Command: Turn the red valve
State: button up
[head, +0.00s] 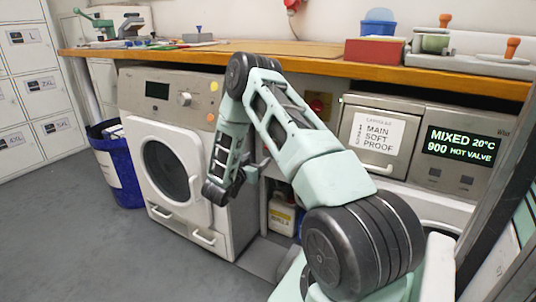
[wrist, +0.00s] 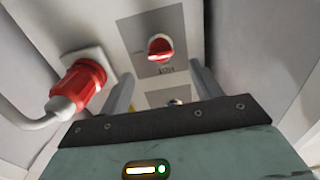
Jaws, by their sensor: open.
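The red valve (wrist: 160,48) is a round red knob with a pale band across it, on a grey plate (wrist: 172,22) on a pale wall. It shows in the upper middle of the wrist view, beyond my fingertips. My gripper (wrist: 163,85) is open, with its two grey fingers apart and nothing between them. The valve appears ahead of the gap between the fingers, and no contact shows. In the head view my arm reaches down in front of the gap between the two machines, and I cannot make out the valve there.
A red plug (wrist: 78,85) with a white cable sits left of the valve, close to the left finger. Pale side walls flank the space. The head view shows a washing machine (head: 150,105), a wooden counter (head: 200,57), a blue bin (head: 112,170) and a yellowish canister (head: 282,216).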

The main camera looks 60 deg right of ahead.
aim_at(269, 150)
jog(key=d, duration=0.3)
jog(key=d+b, duration=0.1)
jog(key=d, duration=0.2)
jog(key=d+b, duration=0.1)
jog(key=d, duration=0.2)
jog(key=shift+w, duration=0.35)
jog(key=c, duration=1)
